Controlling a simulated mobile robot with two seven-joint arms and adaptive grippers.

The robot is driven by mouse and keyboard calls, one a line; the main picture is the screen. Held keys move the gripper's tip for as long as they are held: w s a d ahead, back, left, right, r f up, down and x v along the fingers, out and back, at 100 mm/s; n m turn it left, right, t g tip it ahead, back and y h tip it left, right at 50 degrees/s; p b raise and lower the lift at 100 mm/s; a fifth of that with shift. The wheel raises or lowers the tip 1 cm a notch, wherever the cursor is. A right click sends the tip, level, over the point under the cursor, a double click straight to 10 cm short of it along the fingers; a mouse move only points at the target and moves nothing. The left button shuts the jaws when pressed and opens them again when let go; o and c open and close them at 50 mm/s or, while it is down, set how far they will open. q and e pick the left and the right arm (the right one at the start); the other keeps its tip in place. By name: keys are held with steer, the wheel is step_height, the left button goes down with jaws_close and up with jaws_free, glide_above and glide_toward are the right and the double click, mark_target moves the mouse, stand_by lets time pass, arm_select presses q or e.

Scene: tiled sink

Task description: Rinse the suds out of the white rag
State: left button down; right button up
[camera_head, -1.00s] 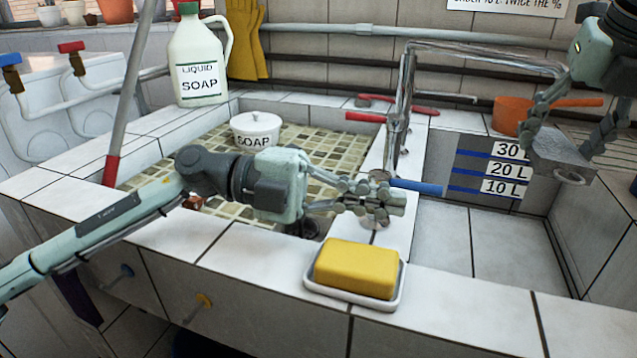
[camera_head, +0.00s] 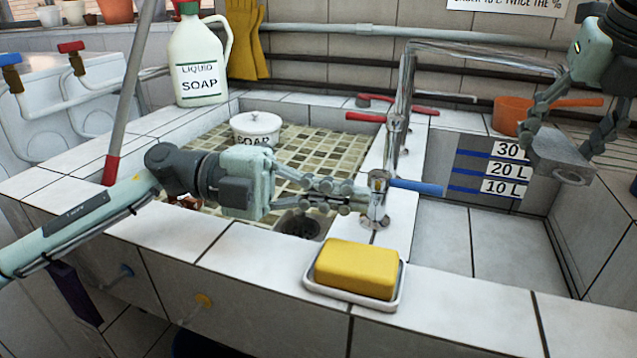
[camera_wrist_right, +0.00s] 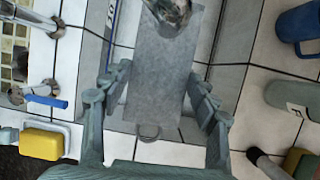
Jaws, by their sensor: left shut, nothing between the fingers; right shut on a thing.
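I cannot make out a white rag in either view. My right gripper (camera_head: 572,150) is shut on a grey slab-like thing (camera_head: 560,158) with a ring at its end, above the right basin (camera_head: 500,238). The grey thing fills the middle of the right wrist view (camera_wrist_right: 160,75), between my right fingers (camera_wrist_right: 158,105). My left gripper (camera_head: 362,196) is shut and empty, with its tips close to the tap body, left of the blue tap handle (camera_head: 418,187). I cannot tell whether they touch. The metal spout (camera_head: 480,52) reaches over the right basin. No water stream is discernible.
Yellow soap (camera_head: 355,267) lies in a white dish on the front ledge. A soap pot (camera_head: 256,130) stands in the left mosaic basin, with an open drain (camera_head: 302,226). A liquid soap jug (camera_head: 198,65) and orange pan (camera_head: 510,114) stand behind. A blue mug (camera_wrist_right: 300,22) shows at right.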

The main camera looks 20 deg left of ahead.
arm_select(q)
steer(key=a, duration=0.5)
steer(key=shift+s+r, duration=0.15)
steer(key=shift+s, duration=0.25)
steer(key=shift+w+d+r+m+g, duration=0.1)
steer(key=shift+d+m+g, duration=0.3)
steer(key=shift+d+g, duration=0.1)
steer(key=shift+g, duration=0.4)
